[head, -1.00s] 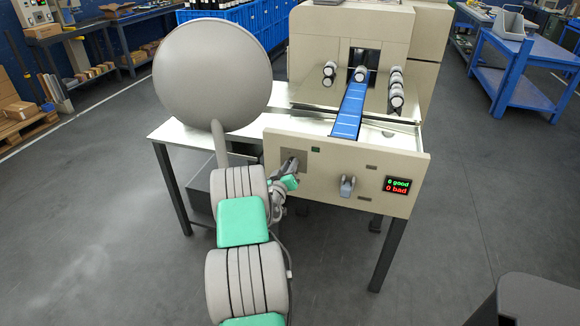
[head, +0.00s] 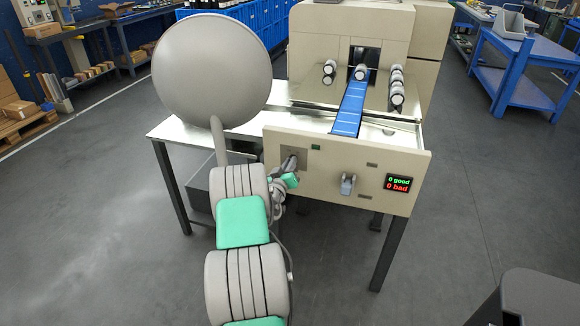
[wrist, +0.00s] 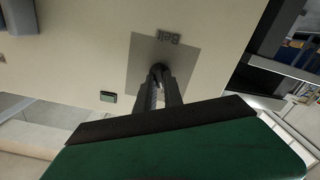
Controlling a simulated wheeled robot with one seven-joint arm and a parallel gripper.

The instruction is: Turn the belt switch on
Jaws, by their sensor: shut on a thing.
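The belt switch (wrist: 158,70) is a small dark knob on a grey plate marked "Belt" (wrist: 168,39). The label appears upside down in the wrist view. In the head view the grey plate (head: 300,154) is at the left of the cream front panel. My gripper (wrist: 160,78) reaches straight to the plate, with its two fingers closed around the knob. The fingers hide most of the knob, so its exact angle cannot be told. In the head view my gripper (head: 290,165) is at the panel, and my arm partly covers the plate.
A grey lever switch (head: 347,184) and a good/bad counter display (head: 398,184) are further right on the panel. A blue conveyor (head: 350,108) runs above.

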